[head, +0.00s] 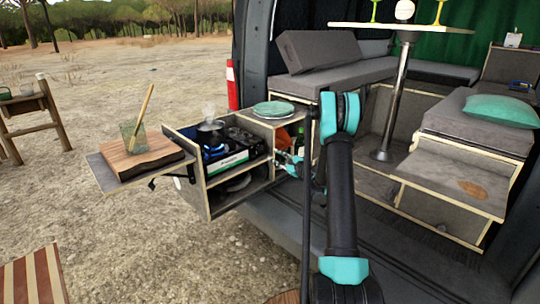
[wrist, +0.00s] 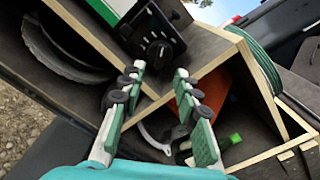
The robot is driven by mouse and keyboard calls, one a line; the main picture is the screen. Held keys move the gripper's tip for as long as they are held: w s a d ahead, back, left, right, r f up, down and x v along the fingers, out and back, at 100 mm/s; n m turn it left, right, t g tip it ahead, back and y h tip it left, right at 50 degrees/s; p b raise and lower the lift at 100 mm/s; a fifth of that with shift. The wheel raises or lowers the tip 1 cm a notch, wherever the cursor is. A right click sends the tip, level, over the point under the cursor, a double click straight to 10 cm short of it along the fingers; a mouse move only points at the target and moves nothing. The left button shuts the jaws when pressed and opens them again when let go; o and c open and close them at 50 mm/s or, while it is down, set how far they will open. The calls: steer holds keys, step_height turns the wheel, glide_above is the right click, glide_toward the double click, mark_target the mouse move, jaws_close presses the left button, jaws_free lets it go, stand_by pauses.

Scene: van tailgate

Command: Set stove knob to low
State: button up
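The camping stove (head: 232,160) sits in the pull-out kitchen box, with a blue flame under a dark steaming pot (head: 210,132). In the wrist view, the stove's black round knob (wrist: 161,52) with pale markings shows on a dark panel at top middle. My gripper (wrist: 159,74) is open, its two green-and-white fingers apart with nothing between them. The knob appears just beyond the fingertips, between their lines and apart from them. In the head view my gripper (head: 288,161) is beside the box's right side; the knob cannot be made out there.
Wooden partitions (wrist: 150,110) of the box run close under the fingers. Green plates (head: 273,109) lie on the box top. An open compartment with an orange item (wrist: 205,92) is at right. A cutting board with a glass (head: 132,135) stands at left.

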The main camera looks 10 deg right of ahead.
steer(key=v, duration=0.6)
steer(key=shift+s, duration=0.2)
steer(key=shift+d, duration=0.1)
steer(key=s+a+r+n+g+h, duration=0.25)
steer(key=s+a+n, duration=0.3)
steer(key=s, duration=0.45)
steer(key=s+a+r+n+g+h, duration=0.1)
steer(key=s+a+n+g, duration=0.4)
steer(key=s, duration=0.4)
steer(key=s+d+f+n+g+h, duration=0.1)
steer(key=s+d+n+h, duration=0.1)
steer(key=s, duration=0.7)
steer(key=s+d+f+n+g+h, duration=0.1)
steer(key=s+d+f+n+h, duration=0.1)
steer(key=s+n, duration=0.3)
steer(key=s+d+f+n+g+h, duration=0.1)
steer(key=s+d+f+n+h, duration=0.1)
steer(key=s, duration=1)
steer(key=shift+s+d+n+h, duration=0.3)
steer(key=shift+d+n+h, duration=0.2)
steer(key=shift+n, duration=0.55)
